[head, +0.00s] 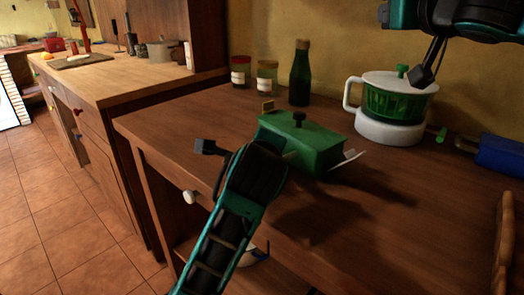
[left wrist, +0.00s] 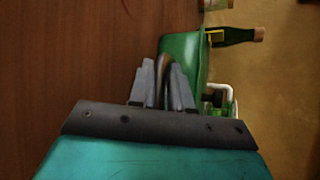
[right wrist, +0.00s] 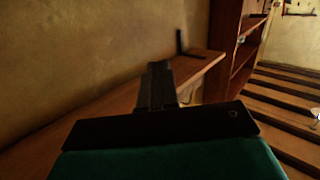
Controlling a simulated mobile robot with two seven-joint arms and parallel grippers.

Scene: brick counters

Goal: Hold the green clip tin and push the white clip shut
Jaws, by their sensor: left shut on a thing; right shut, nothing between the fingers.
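My left gripper (left wrist: 163,85) is shut at the tin's near side. A brownish part shows between its fingers beside the green wall. In the head view my left wrist hides these fingers. My right gripper (head: 424,78) is shut and empty, raised at upper right, apart from the tin. Its fingers also show in the right wrist view (right wrist: 157,85).
A green and white salad spinner (head: 392,108) stands behind and right of the tin. Two jars (head: 240,72) and a dark green bottle (head: 300,75) stand behind it. A blue object (head: 500,155) lies far right.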

